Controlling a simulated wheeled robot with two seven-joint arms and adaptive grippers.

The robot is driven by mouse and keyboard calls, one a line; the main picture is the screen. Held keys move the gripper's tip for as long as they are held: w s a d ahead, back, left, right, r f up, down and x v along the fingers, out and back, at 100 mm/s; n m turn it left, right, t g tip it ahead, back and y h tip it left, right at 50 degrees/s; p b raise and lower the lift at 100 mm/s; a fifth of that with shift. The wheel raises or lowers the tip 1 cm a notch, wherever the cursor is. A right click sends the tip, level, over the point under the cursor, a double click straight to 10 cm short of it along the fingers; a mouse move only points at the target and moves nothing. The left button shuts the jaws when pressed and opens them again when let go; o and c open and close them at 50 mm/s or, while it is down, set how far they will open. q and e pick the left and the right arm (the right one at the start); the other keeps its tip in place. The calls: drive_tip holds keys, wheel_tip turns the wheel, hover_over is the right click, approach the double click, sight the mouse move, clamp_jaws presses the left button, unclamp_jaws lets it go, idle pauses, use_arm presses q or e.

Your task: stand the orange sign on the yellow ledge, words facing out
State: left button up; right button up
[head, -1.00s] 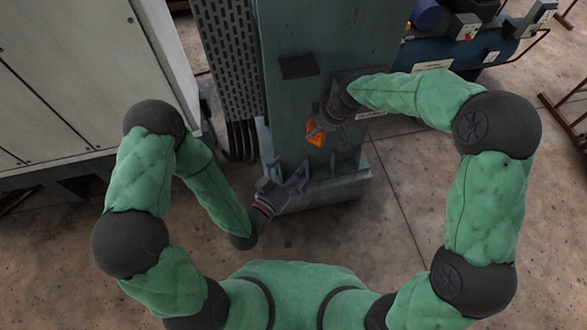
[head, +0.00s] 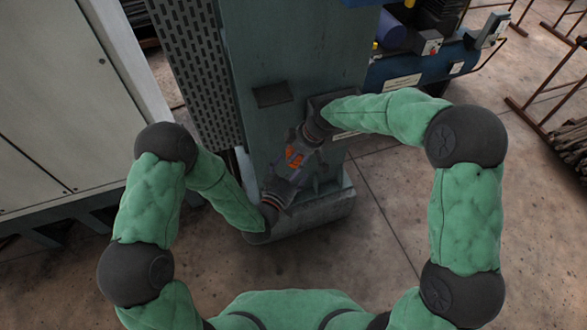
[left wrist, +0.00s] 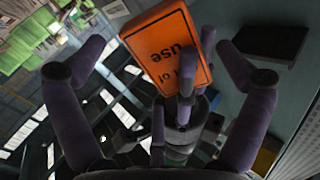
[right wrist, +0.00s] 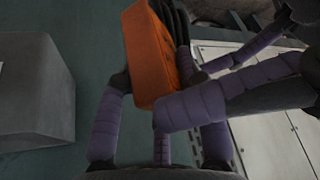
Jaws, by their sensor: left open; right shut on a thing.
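The orange sign (head: 295,157) is in front of the grey-green column in the head view. My right gripper (head: 304,147) is shut on it and holds it off the floor. In the left wrist view the sign (left wrist: 166,45) shows black words, upside down, with "of" and "use" readable. My left gripper (head: 284,181) is open just below the sign; its fingers spread to either side of it. In the right wrist view its purple fingers reach in from the right beside the sign (right wrist: 150,58); contact is unclear.
A small dark ledge (head: 272,95) juts from the column (head: 265,45) above the grippers. A grey block (right wrist: 35,92) stands out at the left in the right wrist view. A pale cabinet (head: 50,90) is at the left, blue machinery (head: 420,65) at the right.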

use_arm(q)
drive_tip(key=c, duration=1.2)
use_arm(e)
drive_tip(key=o, duration=0.8)
use_arm(q)
drive_tip(key=c, duration=0.3)
use_arm(e)
drive_tip(key=o, duration=0.5)
use_arm(q)
drive_tip(key=shift+c, duration=0.8)
